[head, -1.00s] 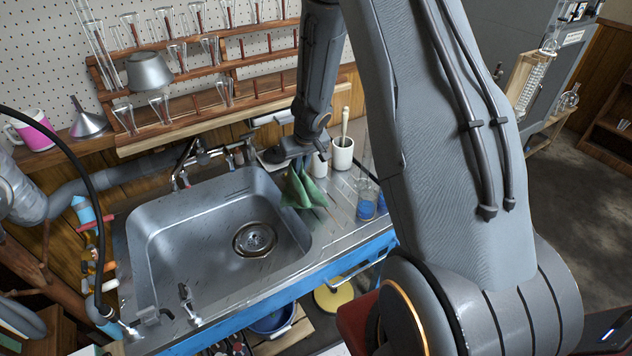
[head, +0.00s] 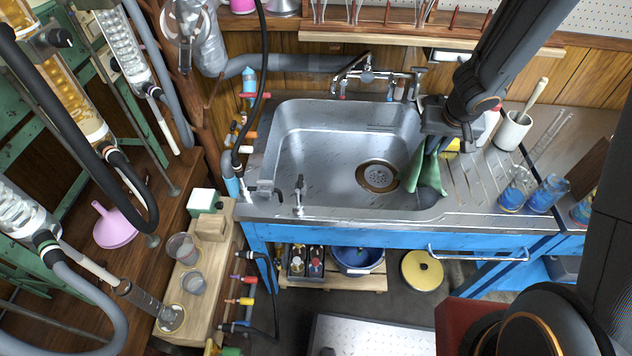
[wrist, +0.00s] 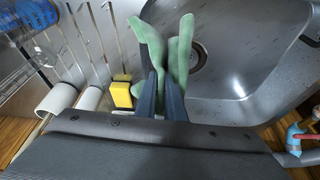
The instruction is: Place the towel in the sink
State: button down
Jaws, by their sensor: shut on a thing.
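The green towel (head: 424,169) hangs in folds from my gripper (head: 449,141), at the right end of the sink. In the wrist view the towel (wrist: 152,45) is pinched between two dark fingers (wrist: 160,92), and its ends reach over the sink's edge near the drain. The metal sink (head: 310,150) has an empty basin with a round drain; it also shows in the wrist view (wrist: 240,60). My gripper is shut on the towel, above the basin's right rim. Whether the towel's lower end touches the sink surface I cannot tell.
A faucet (head: 366,75) stands behind the basin. A yellow sponge (wrist: 122,92) lies close beside my gripper. A white cup (head: 513,131) and blue-filled beakers (head: 549,193) stand on the drainboard to the right. A black hose (head: 262,80) hangs at the basin's left.

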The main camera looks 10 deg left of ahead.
aim_at(330, 141)
jog(key=k, duration=0.95)
jog(key=u, duration=0.8)
jog(key=i, duration=1.3)
jog(key=z, duration=0.6)
